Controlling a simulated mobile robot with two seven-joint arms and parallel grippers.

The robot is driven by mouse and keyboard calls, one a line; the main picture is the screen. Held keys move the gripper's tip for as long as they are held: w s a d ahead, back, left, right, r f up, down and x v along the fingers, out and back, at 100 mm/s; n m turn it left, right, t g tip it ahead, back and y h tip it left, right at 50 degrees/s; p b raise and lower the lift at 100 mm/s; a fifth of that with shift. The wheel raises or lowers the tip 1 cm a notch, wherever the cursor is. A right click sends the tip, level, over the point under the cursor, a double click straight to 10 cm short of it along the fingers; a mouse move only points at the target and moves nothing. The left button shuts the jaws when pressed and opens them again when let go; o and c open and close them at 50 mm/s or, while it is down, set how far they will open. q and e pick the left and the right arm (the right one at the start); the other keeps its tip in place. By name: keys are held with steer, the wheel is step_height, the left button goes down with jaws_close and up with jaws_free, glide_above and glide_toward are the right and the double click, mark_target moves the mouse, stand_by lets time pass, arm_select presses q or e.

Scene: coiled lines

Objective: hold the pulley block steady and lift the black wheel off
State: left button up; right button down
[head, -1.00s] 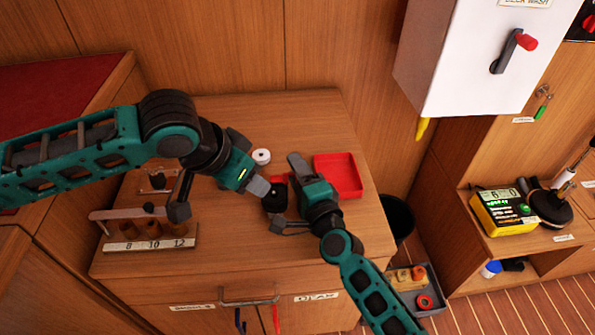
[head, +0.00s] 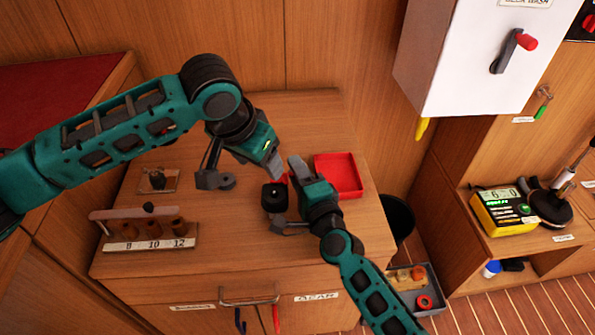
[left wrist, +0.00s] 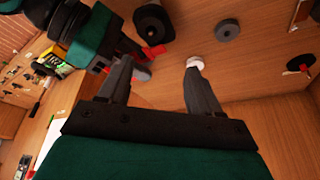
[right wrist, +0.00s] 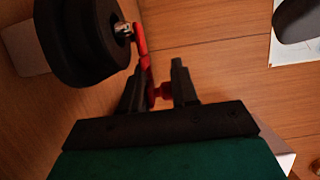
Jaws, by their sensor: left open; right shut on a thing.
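The black wheel (head: 275,196) sits at the middle of the cabinet top, beside my right gripper. In the right wrist view the wheel (right wrist: 82,40) shows a metal axle end at its centre, next to the red part (right wrist: 143,48) of the pulley block. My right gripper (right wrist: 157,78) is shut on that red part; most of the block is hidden. My left gripper (head: 273,164) is open and empty, just behind the wheel in the head view. The wheel also shows beyond its fingers in the left wrist view (left wrist: 153,24), apart from them.
A grey disc (head: 227,181) and a white ring (left wrist: 195,61) lie on the cabinet top. A red tray (head: 340,175) stands at the back right. A rack of wooden pegs (head: 150,243) stands at the left front. The front middle of the top is clear.

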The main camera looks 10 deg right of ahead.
mark_target(274, 192)
arm_select(q)
steer(key=shift+w+d+n+g+y, duration=0.15)
steer(key=shift+d+n+g+y, duration=0.7)
steer(key=shift+d, duration=0.25)
steer(key=shift+f, duration=4.35)
steer(key=shift+c, duration=0.4)
steer(key=c, duration=0.8)
steer(key=shift+r, duration=0.15)
steer(key=shift+r, duration=2.15)
